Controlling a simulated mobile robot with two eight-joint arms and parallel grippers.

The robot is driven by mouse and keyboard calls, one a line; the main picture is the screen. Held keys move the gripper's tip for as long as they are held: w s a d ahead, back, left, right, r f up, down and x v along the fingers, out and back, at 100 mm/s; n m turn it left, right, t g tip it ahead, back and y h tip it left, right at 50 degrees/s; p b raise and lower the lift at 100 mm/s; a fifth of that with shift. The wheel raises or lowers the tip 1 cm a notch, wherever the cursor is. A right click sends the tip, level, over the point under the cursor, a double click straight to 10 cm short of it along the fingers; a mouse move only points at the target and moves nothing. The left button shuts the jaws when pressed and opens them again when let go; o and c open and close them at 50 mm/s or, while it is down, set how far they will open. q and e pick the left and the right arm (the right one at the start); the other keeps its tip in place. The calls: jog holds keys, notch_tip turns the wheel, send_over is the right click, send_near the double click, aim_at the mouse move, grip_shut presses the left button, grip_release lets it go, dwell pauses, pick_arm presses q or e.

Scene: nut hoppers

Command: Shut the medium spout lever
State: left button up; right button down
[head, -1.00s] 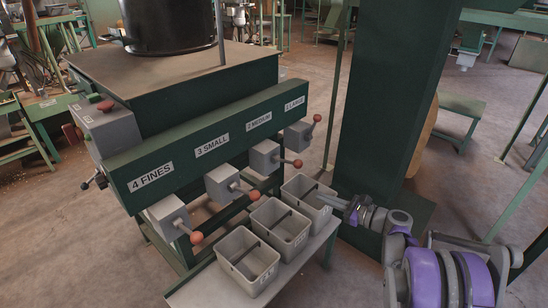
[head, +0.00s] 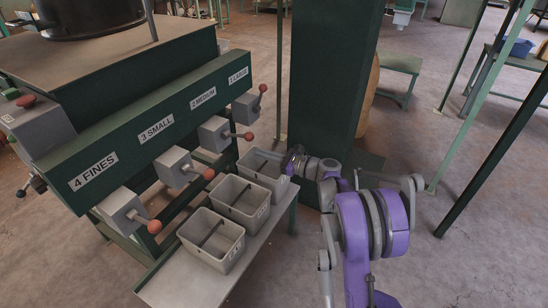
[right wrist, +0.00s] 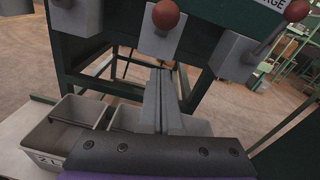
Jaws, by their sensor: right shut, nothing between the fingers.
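The medium spout (head: 213,133) is a grey box under the "2 MEDIUM" label on the green hopper panel. Its lever (head: 235,135) ends in a red ball and sticks out roughly level, toward the right. In the right wrist view the medium lever's red ball (right wrist: 166,15) is at the top middle, pointing toward the camera. My right gripper (head: 290,158) is beside the farthest bin, below and to the right of the lever. The wrist view shows its fingers (right wrist: 162,100) shut and empty, apart from the ball. My left gripper is not in view.
The large spout's lever (head: 260,97) points up. Three grey bins, the nearest (head: 212,240), stand on a bench (head: 190,285). A green post (head: 330,90) rises behind my right gripper.

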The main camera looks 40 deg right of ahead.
aim_at(249, 138)
jog(key=shift+w+a+r, duration=0.65)
jog(key=shift+w+r, duration=0.25)
jog(key=shift+r, duration=0.05)
jog(key=shift+w+a+r, duration=0.65)
jog(key=shift+w+r, duration=0.25)
jog(key=shift+r+g+h+p, duration=0.4)
jog(key=shift+r+g+p, duration=0.4)
jog(key=shift+p, duration=0.4)
jog(key=r+g+p, duration=0.1)
jog(key=p, duration=0.1)
jog(key=w+r+g+h+p, duration=0.1)
jog(key=r+g+p, duration=0.1)
jog(key=r+g+h+p, duration=0.1)
jog(key=g+p, duration=0.1)
jog(key=shift+w+a+r+p, duration=0.3)
jog(key=shift+w+a+p, duration=0.05)
jog(key=shift+w+p, duration=0.05)
jog(key=shift+w+a+r+g+h+p, duration=0.2)
jog(key=shift+w+r+g+h+p, duration=0.15)
jog(key=shift+g+p, duration=0.35)
jog(key=shift+w+a+r+p, duration=0.2)
jog(key=shift+w+r+p, duration=0.35)
jog(key=shift+w, duration=0.2)
